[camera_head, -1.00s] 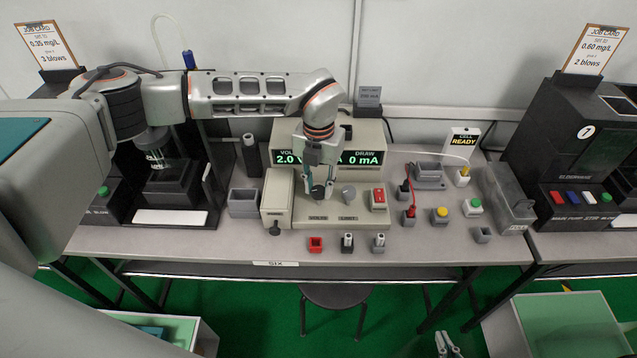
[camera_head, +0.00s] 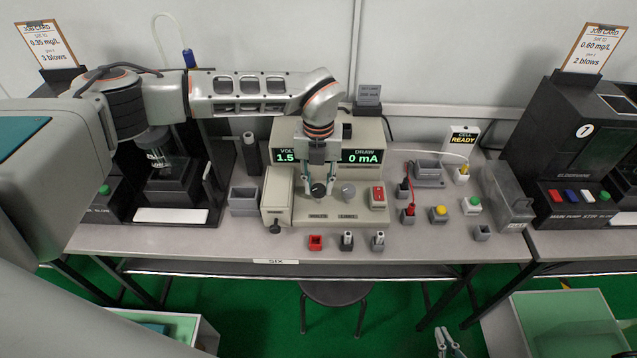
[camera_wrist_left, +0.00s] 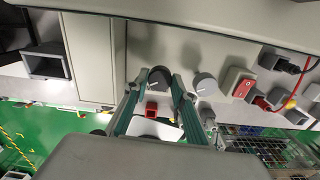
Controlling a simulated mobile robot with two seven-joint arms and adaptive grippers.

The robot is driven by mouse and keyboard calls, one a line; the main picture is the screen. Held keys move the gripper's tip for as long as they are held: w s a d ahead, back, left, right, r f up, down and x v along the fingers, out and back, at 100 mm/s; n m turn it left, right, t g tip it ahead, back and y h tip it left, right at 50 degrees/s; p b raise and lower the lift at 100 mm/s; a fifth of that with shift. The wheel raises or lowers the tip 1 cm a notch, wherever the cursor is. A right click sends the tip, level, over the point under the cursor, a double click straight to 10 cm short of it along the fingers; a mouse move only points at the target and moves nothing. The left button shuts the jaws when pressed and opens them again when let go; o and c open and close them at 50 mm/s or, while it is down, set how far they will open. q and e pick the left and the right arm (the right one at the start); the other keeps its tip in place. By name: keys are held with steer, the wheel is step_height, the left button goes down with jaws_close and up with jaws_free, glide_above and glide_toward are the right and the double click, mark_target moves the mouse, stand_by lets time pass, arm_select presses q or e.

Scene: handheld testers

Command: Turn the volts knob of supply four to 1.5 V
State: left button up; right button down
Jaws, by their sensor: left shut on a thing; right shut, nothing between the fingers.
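The power supply (camera_head: 283,132) is a beige box on the middle bench. Its green display (camera_head: 360,156) reads 1.5 at the volts side, partly hidden by my left arm, and 0 mA at the draw side. The dark volts knob (camera_head: 318,190) is on its sloped front; it also shows in the left wrist view (camera_wrist_left: 159,78). My left gripper (camera_head: 318,184) is shut on the volts knob, with a finger on each side of it. The grey limit knob (camera_head: 348,190) is just to its right. My right gripper (camera_head: 448,345) is shut and empty at the bottom edge, away from the bench.
A red switch (camera_head: 378,196) is right of the knobs. A red lead (camera_head: 411,196) and several small buttons and sockets stand further right. A black tester (camera_head: 560,150) is at the far right.

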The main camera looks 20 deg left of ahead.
mark_target(318, 188)
arm_select(q)
steer(key=o, duration=1.1)
steer(key=shift+r, duration=0.15)
step_height(318, 188, up, 12)
steer(key=shift+f, duration=0.1)
steer(key=shift+f, duration=0.1)
